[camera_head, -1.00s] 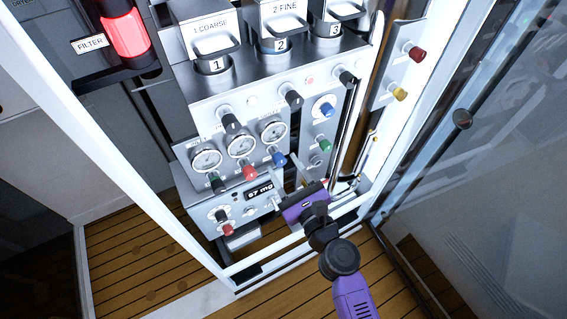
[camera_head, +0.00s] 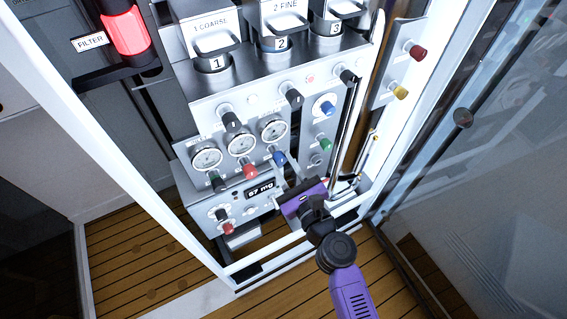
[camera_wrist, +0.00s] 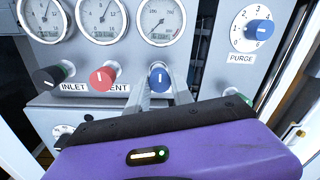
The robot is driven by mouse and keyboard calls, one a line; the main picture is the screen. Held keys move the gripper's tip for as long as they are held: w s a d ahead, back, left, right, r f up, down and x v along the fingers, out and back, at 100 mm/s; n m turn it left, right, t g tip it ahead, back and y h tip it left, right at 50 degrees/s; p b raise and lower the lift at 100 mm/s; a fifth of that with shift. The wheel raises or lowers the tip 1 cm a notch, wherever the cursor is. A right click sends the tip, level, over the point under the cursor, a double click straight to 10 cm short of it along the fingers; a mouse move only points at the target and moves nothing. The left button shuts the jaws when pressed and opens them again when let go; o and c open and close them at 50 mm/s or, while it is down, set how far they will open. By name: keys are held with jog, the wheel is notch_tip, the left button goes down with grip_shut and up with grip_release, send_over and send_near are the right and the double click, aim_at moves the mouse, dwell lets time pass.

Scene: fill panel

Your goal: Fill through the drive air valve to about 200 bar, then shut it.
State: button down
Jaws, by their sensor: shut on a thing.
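The blue knob (camera_head: 279,158) sits on the panel front below the right-hand gauge (camera_head: 273,131). It also shows in the wrist view (camera_wrist: 158,77), with its white mark roughly upright. My gripper (camera_head: 288,174) is shut on this knob, one finger on each side. The purple gripper body hides any label under it, so I cannot confirm its name. The right-hand gauge stands just above the knob in the wrist view (camera_wrist: 161,20). Its needle is too small to read surely.
A red knob (camera_wrist: 102,79) with a partly covered label and a black knob (camera_wrist: 48,77) marked INLET are left of the blue one. A blue PURGE dial (camera_wrist: 258,31) is at right. The glass door (camera_head: 470,170) stands open at right.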

jog(key=shift+f, duration=0.1)
jog(key=n+b, duration=0.4)
jog(key=n, duration=0.1)
jog(key=shift+f+n, duration=0.15)
jog(key=shift+n, duration=0.25)
jog(key=n+b, duration=0.3)
jog(key=n, duration=0.2)
jog(key=shift+n+y+b, duration=0.4)
jog(key=shift+a, duration=0.1)
jog(key=c, duration=1.1)
grip_release()
jog(key=shift+b+v, duration=0.9)
jog(key=shift+v, duration=3.05)
